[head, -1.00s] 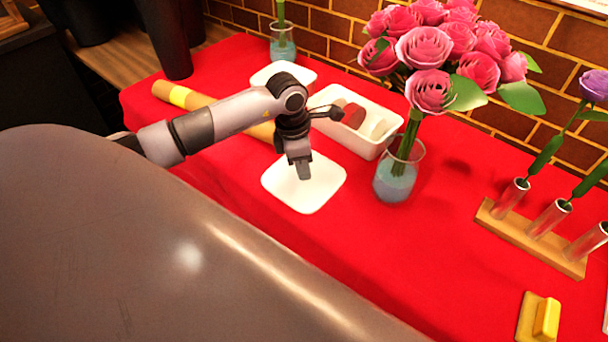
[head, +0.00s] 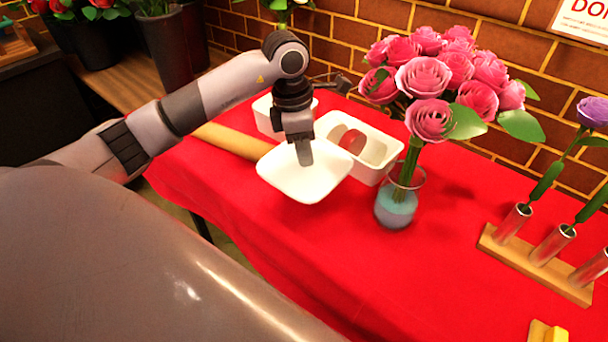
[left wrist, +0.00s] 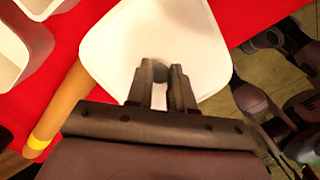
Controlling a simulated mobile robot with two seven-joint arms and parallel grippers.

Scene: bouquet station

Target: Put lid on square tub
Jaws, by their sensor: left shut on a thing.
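The lid (head: 296,182) is a white, rounded-square plate in the middle of the head view. My left gripper (head: 304,152) is shut on the lid's raised middle and holds it above the red cloth, slightly tilted. The lid also fills the upper middle of the left wrist view (left wrist: 150,35), under the fingers (left wrist: 163,85). The square tub (head: 263,118) is white and open, behind my gripper, which hides part of it. A white tub shows at the left edge of the left wrist view (left wrist: 10,58). My right gripper is not in view.
A tan roll (head: 232,141) lies left. A wooden tube rack (head: 535,264) stands right.

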